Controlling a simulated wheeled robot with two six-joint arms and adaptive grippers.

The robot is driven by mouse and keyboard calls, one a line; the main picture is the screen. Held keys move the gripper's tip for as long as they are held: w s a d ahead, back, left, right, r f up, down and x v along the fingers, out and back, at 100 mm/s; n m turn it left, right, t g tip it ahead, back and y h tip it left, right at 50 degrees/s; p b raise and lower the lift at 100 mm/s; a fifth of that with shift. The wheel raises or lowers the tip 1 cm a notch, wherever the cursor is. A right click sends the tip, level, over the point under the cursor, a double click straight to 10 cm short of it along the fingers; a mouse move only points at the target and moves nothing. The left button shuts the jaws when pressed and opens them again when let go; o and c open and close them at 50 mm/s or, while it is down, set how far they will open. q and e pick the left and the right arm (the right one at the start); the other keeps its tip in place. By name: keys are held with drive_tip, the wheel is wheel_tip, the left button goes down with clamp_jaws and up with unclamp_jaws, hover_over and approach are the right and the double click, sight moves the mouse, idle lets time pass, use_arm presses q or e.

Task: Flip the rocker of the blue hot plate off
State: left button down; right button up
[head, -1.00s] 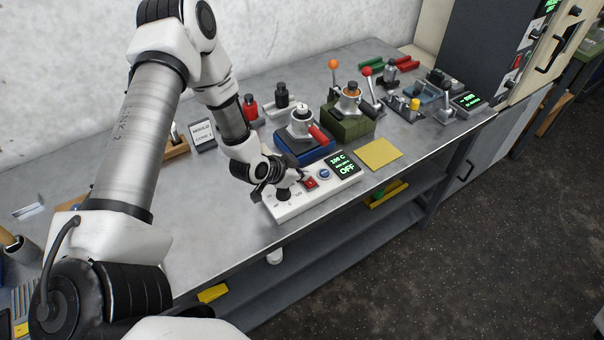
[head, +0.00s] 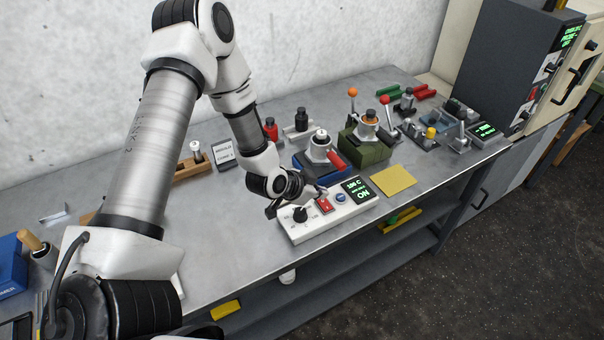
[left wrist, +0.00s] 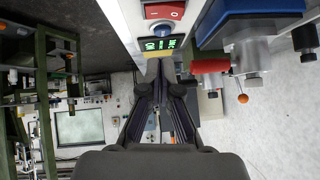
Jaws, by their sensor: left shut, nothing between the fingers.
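A white control box (head: 312,222) stands near the table's front edge. It carries a black knob (head: 299,214), a red rocker (head: 324,206), a blue button (head: 341,197) and a display (head: 358,188) reading ON in green. A blue block (head: 312,168) with a metal fixture and red handle stands directly behind it. My left gripper (head: 321,191) is shut and empty, just above the box beside the rocker; contact cannot be told. In the left wrist view, the shut fingertips (left wrist: 160,66) are below the display (left wrist: 160,44), and the rocker (left wrist: 164,11) is at the top edge. My right gripper is out of view.
A green block (head: 366,151) with a fixture stands right of the blue block, and a yellow sheet (head: 393,180) lies in front. Several lever fixtures stand farther right. The grey table (head: 225,235) is clear left of the box.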

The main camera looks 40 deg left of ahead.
use_arm(q)
drive_tip(key=p+v, duration=0.1)
drive_tip(key=v, duration=0.6)
drive_tip(key=shift+s, duration=0.35)
drive_tip(key=shift+w, duration=0.1)
drive_tip(key=b, duration=0.2)
drive_tip(key=a+b, duration=0.1)
drive_tip(key=shift+w+a+r+b, duration=0.1)
drive_tip(key=shift+w+a+b, duration=0.1)
drive_tip(key=shift+a+b, duration=0.2)
drive_tip(key=shift+d, duration=0.1)
